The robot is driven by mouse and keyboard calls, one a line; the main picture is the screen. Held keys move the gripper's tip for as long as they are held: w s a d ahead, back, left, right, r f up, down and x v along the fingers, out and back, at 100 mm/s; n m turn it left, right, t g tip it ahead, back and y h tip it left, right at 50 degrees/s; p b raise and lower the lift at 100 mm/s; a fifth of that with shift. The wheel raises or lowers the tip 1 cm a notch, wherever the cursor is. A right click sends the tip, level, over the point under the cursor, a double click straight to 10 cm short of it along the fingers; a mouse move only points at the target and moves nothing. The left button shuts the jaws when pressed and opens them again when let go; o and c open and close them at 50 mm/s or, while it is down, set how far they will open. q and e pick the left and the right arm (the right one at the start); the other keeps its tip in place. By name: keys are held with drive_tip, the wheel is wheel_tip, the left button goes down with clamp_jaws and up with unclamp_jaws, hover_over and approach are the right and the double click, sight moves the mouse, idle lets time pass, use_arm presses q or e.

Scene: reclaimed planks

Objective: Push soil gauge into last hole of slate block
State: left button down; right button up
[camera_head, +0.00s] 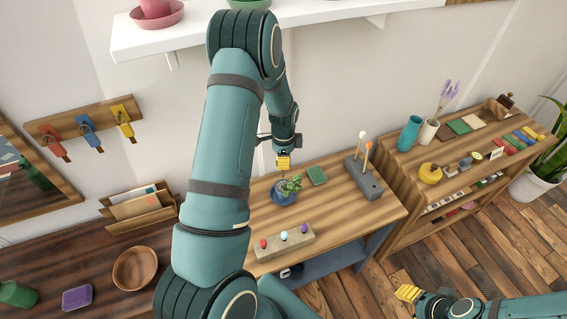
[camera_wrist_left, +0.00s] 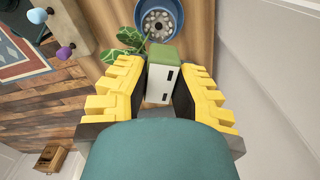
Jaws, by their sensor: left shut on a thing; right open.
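My left gripper (camera_head: 283,163) is shut on a white block-like thing with a green top and dark slots (camera_wrist_left: 163,78), apparently the soil gauge. In the head view it is above the potted plant, and the gauge itself is hard to make out there. The grey slate block (camera_head: 364,184) stands on the table to the right of my left gripper. Two thin sticks, one pale-tipped (camera_head: 362,136) and one orange-tipped (camera_head: 368,147), stand upright in it; its free hole is too small to tell. My right gripper (camera_head: 408,293) is open and empty, low at the right.
The plant (camera_head: 290,185) in a blue pot (camera_head: 283,197) stands below my left gripper. A shelf (camera_head: 300,14) hangs above.

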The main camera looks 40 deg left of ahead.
use_arm(q)
drive_tip(key=shift+r, duration=3.2)
drive_tip(key=shift+d+f, duration=0.1)
